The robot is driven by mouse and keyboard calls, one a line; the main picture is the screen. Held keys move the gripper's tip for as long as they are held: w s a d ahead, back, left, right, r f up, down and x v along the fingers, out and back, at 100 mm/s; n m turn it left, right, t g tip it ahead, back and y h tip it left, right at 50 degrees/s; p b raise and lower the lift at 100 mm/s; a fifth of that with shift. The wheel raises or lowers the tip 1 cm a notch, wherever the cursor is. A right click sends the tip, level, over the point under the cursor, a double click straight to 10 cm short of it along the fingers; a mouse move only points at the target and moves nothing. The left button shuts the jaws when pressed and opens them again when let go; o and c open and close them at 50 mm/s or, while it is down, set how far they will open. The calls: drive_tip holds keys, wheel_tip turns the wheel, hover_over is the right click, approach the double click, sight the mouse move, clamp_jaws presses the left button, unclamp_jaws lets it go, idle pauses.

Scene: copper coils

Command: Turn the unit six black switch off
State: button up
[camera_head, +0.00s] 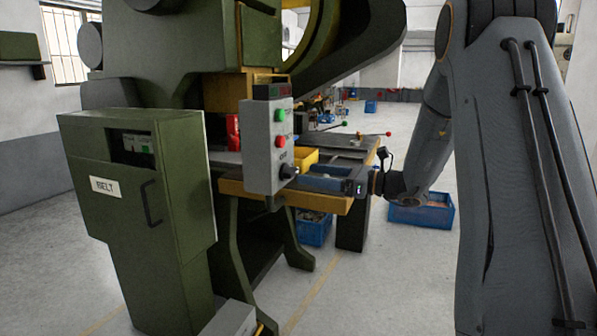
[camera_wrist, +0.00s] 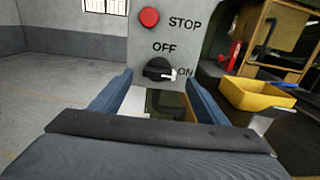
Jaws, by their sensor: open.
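The black switch (camera_wrist: 157,68) is a round knob on a grey control panel (camera_wrist: 205,42). Its white mark points right, towards the printed ON; OFF is printed above it. In the head view the switch (camera_head: 288,172) sits low on the panel (camera_head: 257,150). My gripper (camera_wrist: 159,80) is open and empty, its two blue fingers apart. In the wrist view the knob appears between the fingertips, near their ends; I cannot tell the exact gap. In the head view my gripper (camera_head: 308,179) comes from the right, close in front of the switch. No unit number is legible.
A red STOP button (camera_wrist: 149,17) sits above the switch, and a green button (camera_head: 280,116) higher up. A yellow bin (camera_wrist: 258,94) stands right of the panel. A green BELT cabinet (camera_head: 130,180) stands left. Blue crates (camera_head: 422,213) lie on the floor.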

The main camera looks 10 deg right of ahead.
sight(295, 172)
drive_tip(key=p+x, duration=0.1)
drive_tip(key=x, duration=0.4)
drive_tip(key=c, duration=1)
drive_tip(key=shift+c, duration=0.2)
